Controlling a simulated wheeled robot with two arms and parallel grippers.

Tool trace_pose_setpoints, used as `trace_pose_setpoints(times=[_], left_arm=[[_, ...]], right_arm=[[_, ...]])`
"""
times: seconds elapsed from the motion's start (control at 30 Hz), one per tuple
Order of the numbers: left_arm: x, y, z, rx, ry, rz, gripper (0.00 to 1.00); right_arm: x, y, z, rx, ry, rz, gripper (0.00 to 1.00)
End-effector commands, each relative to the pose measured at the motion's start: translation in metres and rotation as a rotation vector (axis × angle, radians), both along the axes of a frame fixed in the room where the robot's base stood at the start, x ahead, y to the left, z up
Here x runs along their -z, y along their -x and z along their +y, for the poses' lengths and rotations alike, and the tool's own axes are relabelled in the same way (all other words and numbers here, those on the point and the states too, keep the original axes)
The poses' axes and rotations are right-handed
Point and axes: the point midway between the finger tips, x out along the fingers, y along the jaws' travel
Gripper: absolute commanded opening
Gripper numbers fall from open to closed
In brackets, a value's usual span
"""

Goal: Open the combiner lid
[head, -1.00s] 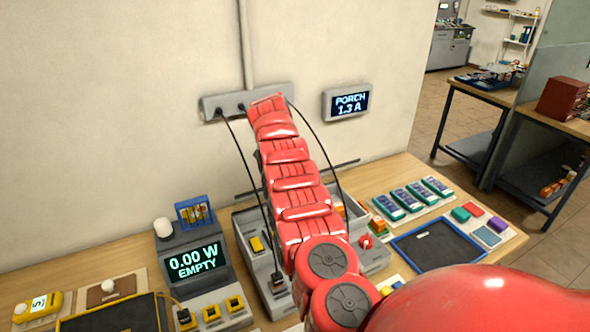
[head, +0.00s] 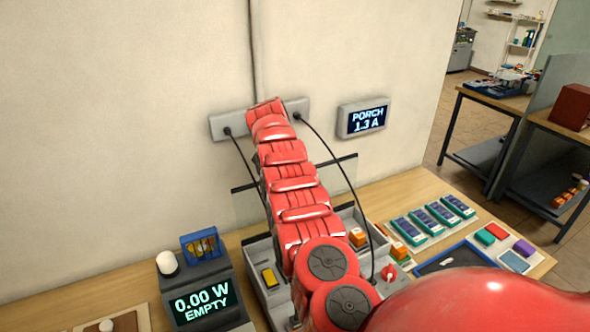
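The combiner is a grey open-topped box (head: 258,252) on the bench, partly hidden behind my red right arm. A clear lid panel with a dark edge (head: 345,170) stands raised at its back, crossed by my arm in the middle. A yellow part (head: 268,278) and an orange part (head: 357,237) show inside the box. My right arm reaches from the lower right up across box and lid. Its gripper fingers cannot be seen, so any contact with the lid is hidden. My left gripper is out of view.
Two black cables (head: 352,195) run from the wall socket strip (head: 222,128) down to the box area. A meter (head: 202,300) stands left. A red knob (head: 388,272), green modules (head: 425,222) and a blue-edged tray (head: 450,258) lie right.

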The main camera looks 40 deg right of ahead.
Motion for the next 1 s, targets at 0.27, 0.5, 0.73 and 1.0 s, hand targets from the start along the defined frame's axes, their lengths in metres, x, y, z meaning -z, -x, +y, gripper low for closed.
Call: trace_pose_setpoints(times=[0.27,0.5,0.73,1.0], left_arm=[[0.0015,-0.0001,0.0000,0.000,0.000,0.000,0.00],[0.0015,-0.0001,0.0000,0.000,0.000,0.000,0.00],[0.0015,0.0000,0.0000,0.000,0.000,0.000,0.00],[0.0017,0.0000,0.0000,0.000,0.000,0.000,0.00]], right_arm=[[0.0053,-0.0021,0.0028,-0.005,-0.005,-0.003,0.00],[0.0043,-0.0030,0.0028,-0.006,-0.004,-0.007,0.00],[0.0050,-0.0025,0.0030,-0.005,-0.004,-0.004,0.47],[0.0068,-0.0014,0.0033,-0.004,-0.007,0.001,0.47]])
